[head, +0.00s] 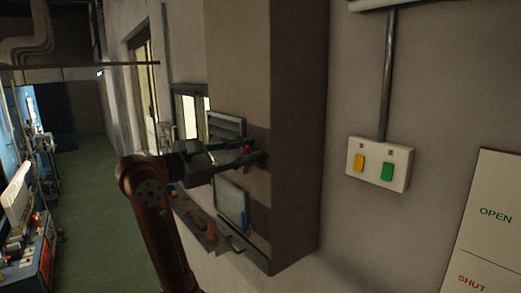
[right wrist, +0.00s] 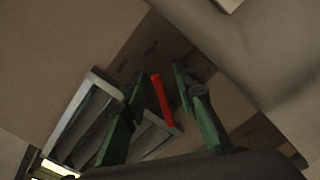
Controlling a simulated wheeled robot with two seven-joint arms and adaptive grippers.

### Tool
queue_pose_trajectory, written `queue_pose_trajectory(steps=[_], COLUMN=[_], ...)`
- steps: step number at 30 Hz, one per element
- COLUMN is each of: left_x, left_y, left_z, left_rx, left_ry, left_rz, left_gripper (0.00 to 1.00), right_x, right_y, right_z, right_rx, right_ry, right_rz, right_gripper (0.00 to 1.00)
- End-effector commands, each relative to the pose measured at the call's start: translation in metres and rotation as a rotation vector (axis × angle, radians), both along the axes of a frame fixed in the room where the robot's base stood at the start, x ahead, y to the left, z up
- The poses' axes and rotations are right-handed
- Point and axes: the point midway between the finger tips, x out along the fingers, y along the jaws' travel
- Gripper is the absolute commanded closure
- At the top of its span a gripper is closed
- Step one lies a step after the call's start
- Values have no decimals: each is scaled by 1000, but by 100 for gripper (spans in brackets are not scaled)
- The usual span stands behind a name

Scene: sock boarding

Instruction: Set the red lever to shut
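The red lever (head: 247,148) shows as a small red spot at the cabinet's side in the head view. In the right wrist view the red lever (right wrist: 161,99) is a slim bar. My right gripper (head: 250,152) is at the cabinet's panel, by the lever. In the right wrist view its dark green fingers (right wrist: 160,97) are apart, with the lever seen between them and a gap on each side. Contact with the lever is not visible. A white board (head: 494,226) on the right wall reads OPEN in green and SHUT in red. My left gripper is not in view.
The tall grey-brown cabinet (head: 298,120) juts out beside the gripper. A slatted grey box (head: 227,124) and a pale screen (head: 232,203) are close to the fingers. A switch box (head: 378,147) with yellow and green buttons is on the wall. The green floor (head: 95,215) is open at left.

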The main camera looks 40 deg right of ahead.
Motion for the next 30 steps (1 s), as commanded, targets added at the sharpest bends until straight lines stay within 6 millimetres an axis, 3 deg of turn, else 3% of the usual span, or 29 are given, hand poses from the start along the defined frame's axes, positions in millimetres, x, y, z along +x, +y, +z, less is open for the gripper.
queue_pose_trajectory(steps=[4, 15, 25, 30], left_x=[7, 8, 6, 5], left_y=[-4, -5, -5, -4], left_z=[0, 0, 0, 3], left_rx=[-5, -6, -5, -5], left_ry=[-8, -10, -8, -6], left_rz=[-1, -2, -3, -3], left_gripper=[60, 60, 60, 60], right_x=[-1, 0, 0, 6], right_y=[1, 4, 4, 5], right_z=[0, 0, 0, 4], right_rx=[2, 1, 3, 20], right_ry=[0, 0, 7, 137], right_rz=[0, 2, 2, 4], right_gripper=[75, 100, 100, 100])
